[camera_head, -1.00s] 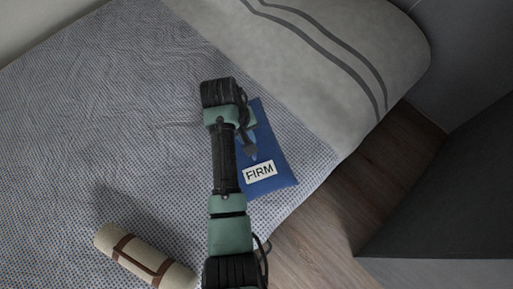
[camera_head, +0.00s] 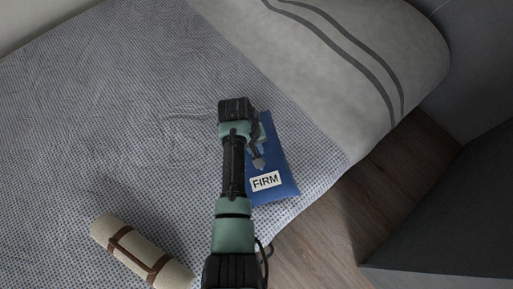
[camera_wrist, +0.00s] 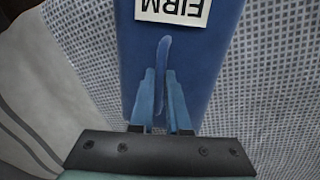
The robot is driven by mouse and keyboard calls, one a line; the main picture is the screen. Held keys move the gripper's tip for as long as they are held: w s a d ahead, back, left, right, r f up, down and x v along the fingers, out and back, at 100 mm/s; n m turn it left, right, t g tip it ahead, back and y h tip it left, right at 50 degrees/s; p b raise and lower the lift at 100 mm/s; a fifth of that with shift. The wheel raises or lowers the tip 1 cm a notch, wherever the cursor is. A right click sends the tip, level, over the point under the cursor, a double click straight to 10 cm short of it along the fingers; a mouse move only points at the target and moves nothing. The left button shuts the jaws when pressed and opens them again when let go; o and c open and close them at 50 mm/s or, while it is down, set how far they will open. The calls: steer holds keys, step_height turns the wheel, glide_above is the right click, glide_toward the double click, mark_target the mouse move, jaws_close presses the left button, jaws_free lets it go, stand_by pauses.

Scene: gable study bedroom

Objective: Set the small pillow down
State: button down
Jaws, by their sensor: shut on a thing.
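The small pillow (camera_head: 279,193) is blue with a white label reading "FIRM". It is at the right edge of the bed, over or on the patterned sheet, partly hidden behind my arm in the head view. The wrist view shows the pillow (camera_wrist: 205,45) close up, its label upside down at the top. My gripper (camera_wrist: 163,85) is shut on a pinched fold of the pillow's blue cloth; it also shows in the head view (camera_head: 259,162). I cannot tell whether the pillow's underside touches the bed.
The bed's patterned sheet (camera_head: 110,120) has wide free room to the left. A cream roll with brown straps (camera_head: 140,253) lies at the lower left. Wooden floor (camera_head: 330,235) and a dark cabinet (camera_head: 450,210) are at the right.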

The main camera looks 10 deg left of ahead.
steer(key=c, duration=0.9)
jaws_free()
steer(key=shift+f, duration=0.1)
step_height(320, 180, up, 12)
steer(key=a+p, duration=0.2)
steer(key=p, duration=0.2)
steer(key=shift+s+p, duration=0.3)
steer(key=shift+s, duration=0.15)
steer(key=shift+a, duration=0.1)
steer(key=w+r+m+t+y, duration=0.1)
steer(key=w+r+t, duration=0.5)
steer(key=w+r, duration=0.5)
steer(key=w+d+r+m+t, duration=0.15)
steer(key=r+t, duration=0.25)
steer(key=r, duration=0.7)
steer(key=w+d+r+t, duration=0.1)
steer(key=w+r+t, duration=0.15)
steer(key=r, duration=0.95)
steer(key=s+d+r+m+t+y, duration=0.1)
steer(key=s+r+t, duration=0.25)
steer(key=r, duration=0.65)
steer(key=s+d+r+t, duration=0.1)
steer(key=s+r+t, duration=0.3)
steer(key=r, duration=0.6)
steer(key=s+d+r+t, duration=0.1)
steer(key=s+r+t, duration=0.5)
steer(key=s+r, duration=0.6)
steer(key=shift+s+r+m+t, duration=0.3)
steer(key=shift+r+m, duration=0.15)
steer(key=shift+r, duration=0.1)
